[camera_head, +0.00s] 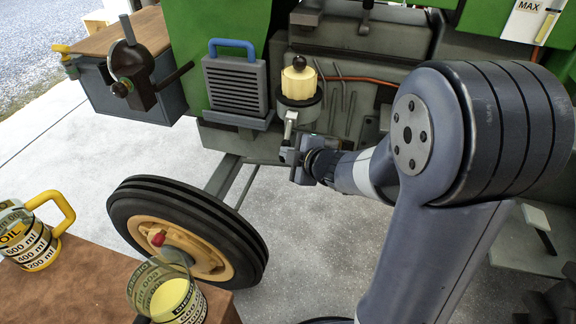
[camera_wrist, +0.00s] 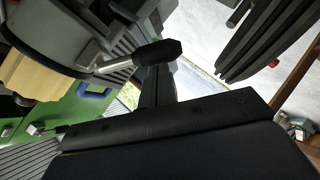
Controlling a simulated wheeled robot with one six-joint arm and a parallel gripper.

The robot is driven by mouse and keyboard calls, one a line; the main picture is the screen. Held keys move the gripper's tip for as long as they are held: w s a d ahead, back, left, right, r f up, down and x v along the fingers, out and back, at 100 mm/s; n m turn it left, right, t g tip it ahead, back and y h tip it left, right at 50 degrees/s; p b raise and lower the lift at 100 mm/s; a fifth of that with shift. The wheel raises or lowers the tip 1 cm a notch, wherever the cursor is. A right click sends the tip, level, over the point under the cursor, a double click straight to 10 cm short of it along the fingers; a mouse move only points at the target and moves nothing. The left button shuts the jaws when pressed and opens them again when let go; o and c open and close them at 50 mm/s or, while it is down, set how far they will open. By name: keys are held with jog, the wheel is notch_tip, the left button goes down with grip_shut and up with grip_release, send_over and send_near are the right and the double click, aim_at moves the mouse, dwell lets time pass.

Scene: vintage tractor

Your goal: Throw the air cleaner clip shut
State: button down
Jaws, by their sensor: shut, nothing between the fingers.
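The air cleaner (camera_head: 300,84), with a cream ribbed body, a dark knob on top and a dark rim below, is on the tractor's side in the head view. Its clip (camera_head: 290,122), a pale metal lever, hangs down from the rim. In the wrist view the clip (camera_wrist: 150,54) shows as a metal rod with a black grip, sticking out from the air cleaner (camera_wrist: 38,76). My gripper (camera_head: 293,158) is shut and empty, at the lower end of the clip. In the wrist view the black grip overlaps my fingers; whether they touch, I cannot tell.
A grey louvred panel with a blue handle (camera_head: 235,90) is left of the air cleaner. An orange hose (camera_head: 362,80) runs to its right. A front wheel (camera_head: 185,235) stands below. A brown table (camera_head: 75,290) with oil jugs is at lower left.

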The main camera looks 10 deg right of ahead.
jog(key=shift+w+d+f+n+t+b, duration=0.2)
jog(key=shift+w+f+n+t+b, duration=0.4)
jog(key=shift+b, duration=2.25)
jog(key=shift+w+d+f+n+t+b, duration=0.3)
jog(key=shift+f+t+b, duration=0.5)
jog(key=shift+b, duration=2)
jog(key=shift+w+d+f+n+t+b, duration=0.1)
jog(key=shift+w+f+n+t+b, duration=0.5)
jog(key=shift+b, duration=2.25)
jog(key=shift+w+f, duration=0.15)
jog(key=shift+f, duration=0.05)
